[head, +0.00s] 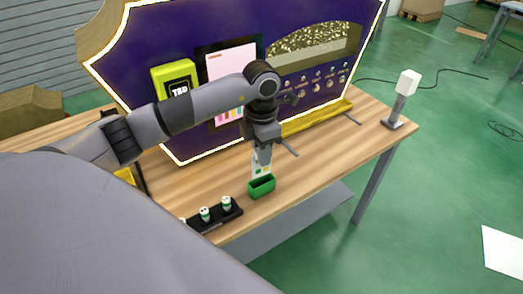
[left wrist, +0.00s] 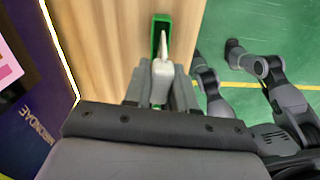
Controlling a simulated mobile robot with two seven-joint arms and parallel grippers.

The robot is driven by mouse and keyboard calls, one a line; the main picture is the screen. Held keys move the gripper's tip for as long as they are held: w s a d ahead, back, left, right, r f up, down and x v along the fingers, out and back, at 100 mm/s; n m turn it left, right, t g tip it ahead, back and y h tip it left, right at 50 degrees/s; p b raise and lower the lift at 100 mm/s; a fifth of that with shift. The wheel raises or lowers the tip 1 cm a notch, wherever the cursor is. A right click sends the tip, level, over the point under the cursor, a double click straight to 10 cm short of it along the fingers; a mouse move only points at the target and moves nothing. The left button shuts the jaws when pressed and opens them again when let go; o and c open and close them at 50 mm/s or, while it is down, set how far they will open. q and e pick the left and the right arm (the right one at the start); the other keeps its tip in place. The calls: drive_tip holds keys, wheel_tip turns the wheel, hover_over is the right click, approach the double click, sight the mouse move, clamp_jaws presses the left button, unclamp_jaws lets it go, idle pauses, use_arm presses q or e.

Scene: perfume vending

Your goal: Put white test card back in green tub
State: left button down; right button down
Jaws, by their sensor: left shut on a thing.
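The white test card (head: 262,169) hangs upright below my left gripper (head: 262,154), which is shut on its upper end. The card's lower end is at the opening of the green tub (head: 261,188); I cannot tell how far inside it reaches. The tub stands on the wooden table near its front edge. In the left wrist view, the card (left wrist: 163,47) shows edge-on, in line with the tub (left wrist: 155,19), between the fingers of my left gripper (left wrist: 161,84). My right gripper cannot be made out.
A black tray (head: 216,222) with small white-and-green bottles stands left of the tub. The dark blue vending panel (head: 225,50) with a yellow-green box (head: 172,73) rises behind. A white-topped stand (head: 405,95) is at the right table end. Table right of the tub is clear.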

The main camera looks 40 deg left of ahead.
sight(262, 176)
use_arm(q)
drive_tip(key=shift+f, duration=0.2)
idle(0.4)
drive_tip(key=shift+f+b, duration=2.1)
drive_tip(key=shift+f, duration=0.5)
drive_tip(key=shift+c, duration=1)
unclamp_jaws()
drive_tip(key=shift+r, duration=0.1)
drive_tip(key=shift+r+p, duration=0.65)
drive_tip(key=shift+r, duration=0.15)
drive_tip(key=shift+r, duration=0.15)
